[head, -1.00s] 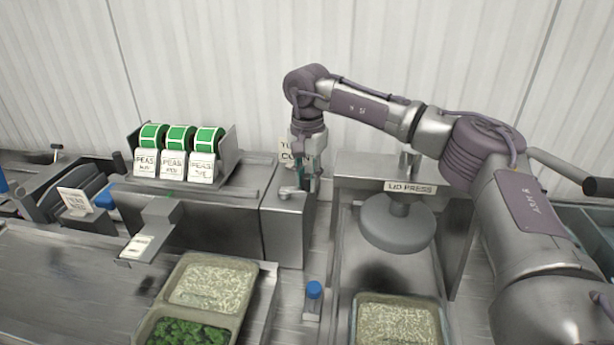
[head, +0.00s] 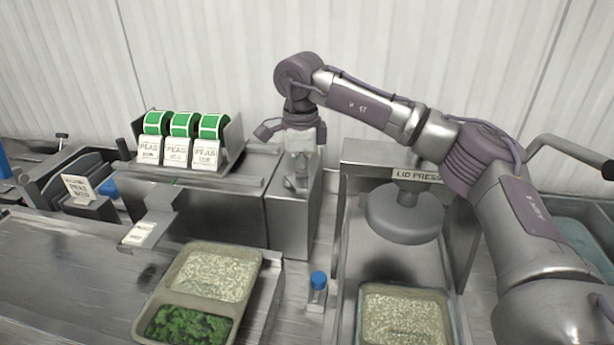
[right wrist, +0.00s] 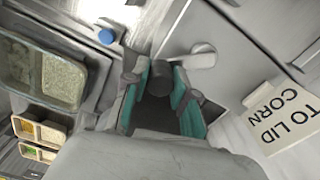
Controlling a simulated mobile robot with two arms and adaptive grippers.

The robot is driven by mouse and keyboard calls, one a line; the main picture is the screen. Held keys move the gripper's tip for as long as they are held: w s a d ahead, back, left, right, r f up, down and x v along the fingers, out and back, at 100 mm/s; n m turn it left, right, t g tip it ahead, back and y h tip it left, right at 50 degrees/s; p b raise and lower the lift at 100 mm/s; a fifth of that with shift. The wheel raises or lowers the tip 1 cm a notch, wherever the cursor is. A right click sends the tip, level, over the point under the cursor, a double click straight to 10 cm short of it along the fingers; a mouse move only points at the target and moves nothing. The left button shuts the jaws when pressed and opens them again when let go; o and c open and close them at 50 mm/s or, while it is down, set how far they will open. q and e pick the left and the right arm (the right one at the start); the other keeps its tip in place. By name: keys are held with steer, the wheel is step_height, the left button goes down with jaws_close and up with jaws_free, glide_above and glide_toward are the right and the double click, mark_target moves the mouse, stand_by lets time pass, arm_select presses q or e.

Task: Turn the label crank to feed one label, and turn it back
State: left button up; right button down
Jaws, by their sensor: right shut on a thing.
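The label crank (right wrist: 196,56) is a grey lever on top of a metal housing (head: 290,225). Its dark round handle (right wrist: 158,80) sits between the teal-lined fingers of my right gripper (right wrist: 160,88), which is shut on it. In the head view my right gripper (head: 298,172) is over the housing and partly hides the crank. A white printed label (head: 139,233) lies on the metal outlet (head: 160,207) in front of the labeller. Green label rolls (head: 183,124) stand in a rack above, with printed cards below them. My left gripper is not in view.
A lid press (head: 405,212) stands just right of the crank housing, with a rice tray (head: 362,292) below it. A two-part tray (head: 257,262) of rice and greens is at front. A blue-capped bottle (head: 318,290) stands between. A sign (right wrist: 283,118) is beside the gripper.

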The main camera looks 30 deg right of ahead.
steer(key=shift+w+a+m+b, duration=0.15)
steer(key=shift+a+m, duration=0.45)
steer(key=shift+m, duration=0.75)
steer(key=shift+w+a+m+b, duration=0.2)
steer(key=shift+a+m, duration=0.4)
steer(key=shift+m, duration=0.8)
steer(key=shift+w+a+m+b, duration=0.15)
steer(key=shift+a+m, duration=0.45)
steer(key=shift+m, duration=0.75)
steer(key=c, duration=0.9)
jaws_free()
steer(key=shift+w+a, duration=0.1)
step_height(320, 180, up, 12)
steer(key=shift+r, duration=0.1)
